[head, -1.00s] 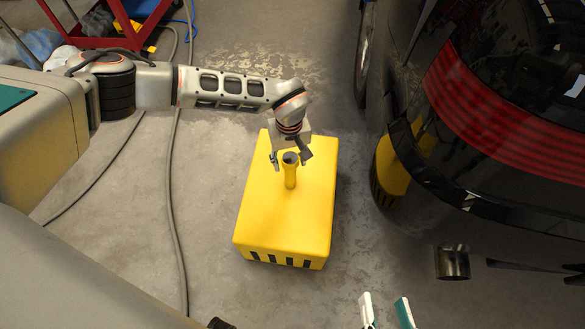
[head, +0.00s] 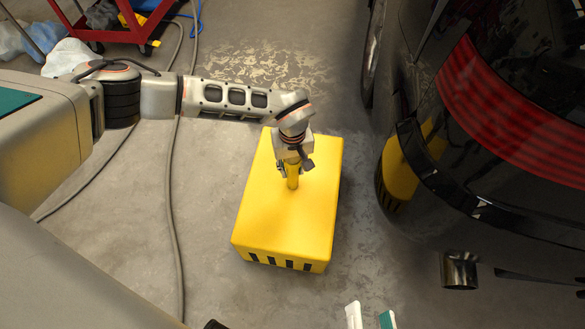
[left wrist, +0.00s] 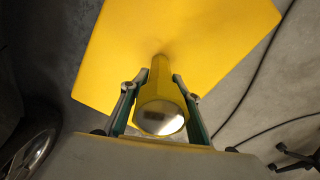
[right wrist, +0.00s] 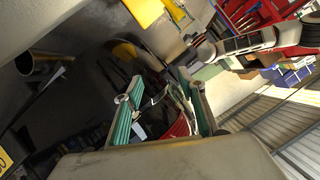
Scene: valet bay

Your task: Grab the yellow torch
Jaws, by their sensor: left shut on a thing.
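The yellow torch (head: 292,178) stands upright on top of a yellow box (head: 270,225) on the floor. My left gripper (head: 288,170) is around the torch from above, with a finger on each side. In the left wrist view the torch (left wrist: 160,103) sits between the two fingers of my left gripper (left wrist: 161,105), its round glassy end facing the camera. The gripper is shut on it. My right gripper (head: 370,318) shows only its fingertips at the bottom of the head view. In the right wrist view my right gripper (right wrist: 165,95) has its fingers apart with nothing between them.
A black car (head: 480,190) with a red rear light stands on the right, its exhaust pipe (head: 459,270) near the floor. A hose (head: 172,200) runs along the floor left of the box. A red cart (head: 110,30) stands at the back left.

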